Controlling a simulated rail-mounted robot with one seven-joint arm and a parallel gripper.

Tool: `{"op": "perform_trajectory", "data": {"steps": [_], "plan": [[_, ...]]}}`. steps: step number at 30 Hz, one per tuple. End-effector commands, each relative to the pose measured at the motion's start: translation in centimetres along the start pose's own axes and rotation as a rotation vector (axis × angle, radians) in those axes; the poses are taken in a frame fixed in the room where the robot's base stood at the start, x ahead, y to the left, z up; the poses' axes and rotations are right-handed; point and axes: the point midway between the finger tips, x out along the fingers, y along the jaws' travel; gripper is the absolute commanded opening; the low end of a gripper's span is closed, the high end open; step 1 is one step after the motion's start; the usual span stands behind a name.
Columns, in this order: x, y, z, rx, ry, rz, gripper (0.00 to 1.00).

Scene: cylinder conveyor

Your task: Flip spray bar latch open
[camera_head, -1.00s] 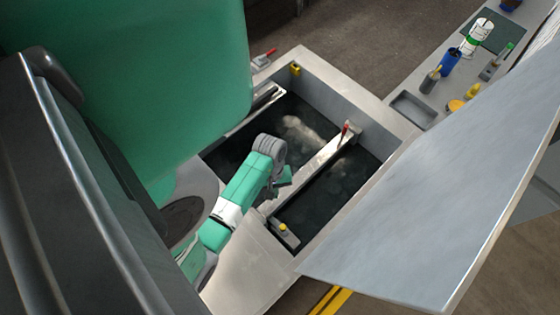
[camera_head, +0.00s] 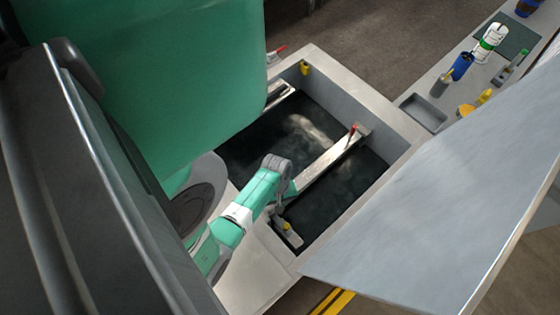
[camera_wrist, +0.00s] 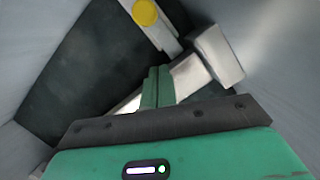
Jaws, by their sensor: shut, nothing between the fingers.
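The spray bar appears to be the pale metal bar (camera_head: 325,160) spanning the dark pit, with a red lever (camera_head: 352,130) upright at its far end. At the near end, a yellow knob (camera_head: 287,226) sits on a small metal strip; I cannot tell which is the latch. In the wrist view the yellow knob (camera_wrist: 145,12) is at the top, beside a metal block (camera_wrist: 216,55) at the bar's end. My gripper (camera_head: 279,209) is just short of the near yellow knob. Its green fingers (camera_wrist: 158,88) are shut and empty, apart from the knob.
The pit's grey rim (camera_head: 385,115) surrounds the dark basin. A large tilted metal panel (camera_head: 430,210) stands at the right. Another yellow fitting (camera_head: 304,68) is at the far corner. A side bench (camera_head: 440,112) holds bottles and a tray. A big green body fills the upper left.

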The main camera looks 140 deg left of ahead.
Motion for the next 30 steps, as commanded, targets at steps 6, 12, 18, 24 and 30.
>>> {"op": "perform_trajectory", "data": {"steps": [6, 12, 18, 24, 30], "plan": [[0.6, 0.0, 3.1, 0.000, 0.000, 0.000, 0.00], [0.9, 0.0, 3.9, 0.000, 0.000, 0.000, 0.00], [0.9, 0.0, 3.8, 0.001, 0.000, 0.000, 0.00], [1.1, 1.1, 5.8, 0.008, -0.001, -0.002, 0.00], [1.7, 1.9, 7.4, 0.002, -0.001, 0.001, 0.00]]}}
